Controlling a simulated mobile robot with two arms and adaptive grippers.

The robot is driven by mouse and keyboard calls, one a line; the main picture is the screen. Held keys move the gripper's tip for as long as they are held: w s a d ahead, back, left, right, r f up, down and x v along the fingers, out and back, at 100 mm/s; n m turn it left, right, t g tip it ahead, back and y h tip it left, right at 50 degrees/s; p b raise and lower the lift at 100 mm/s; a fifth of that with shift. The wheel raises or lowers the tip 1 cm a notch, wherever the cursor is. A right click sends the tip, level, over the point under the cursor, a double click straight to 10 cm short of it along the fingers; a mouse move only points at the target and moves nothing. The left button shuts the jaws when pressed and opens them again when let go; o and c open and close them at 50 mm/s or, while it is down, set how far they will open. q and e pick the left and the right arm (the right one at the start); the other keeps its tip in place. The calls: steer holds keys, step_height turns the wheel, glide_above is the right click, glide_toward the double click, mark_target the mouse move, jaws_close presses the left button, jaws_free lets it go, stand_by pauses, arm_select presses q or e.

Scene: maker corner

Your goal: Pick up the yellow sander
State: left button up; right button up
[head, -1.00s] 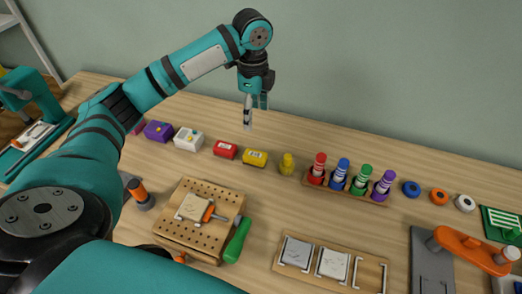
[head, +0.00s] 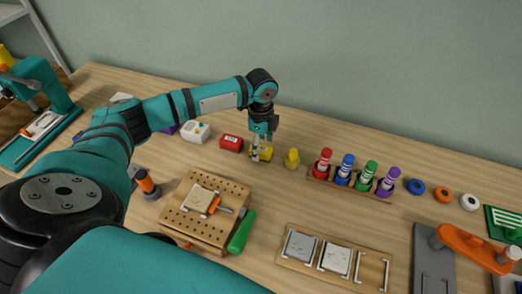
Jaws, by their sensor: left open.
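Two yellow things stand side by side on the bench in the head view. One is a low yellow block with a label (head: 267,154), and the other is a rounded, knob-topped yellow piece (head: 292,159) just to its right. The frames do not make clear which is the sander. My left gripper (head: 258,156) points down, open and empty, with its fingers in front of the low yellow block and partly hiding it. I cannot tell whether they touch it. The knob-topped piece is clear of the fingers. My right gripper is not in view.
A red box (head: 231,143) sits close to the left of the gripper, with a white box (head: 196,133) beyond. A wooden rack (head: 345,181) of coloured markers stands to the right. A pegboard block (head: 190,228) and green-handled tool (head: 241,233) lie nearer. The wall is behind.

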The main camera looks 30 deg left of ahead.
mark_target(261, 148)
arm_select(q)
steer(key=shift+f, duration=0.35)
steer(key=c, duration=1.3)
steer(key=shift+o, duration=0.2)
steer(key=shift+r, duration=0.15)
step_height(261, 148, up, 10)
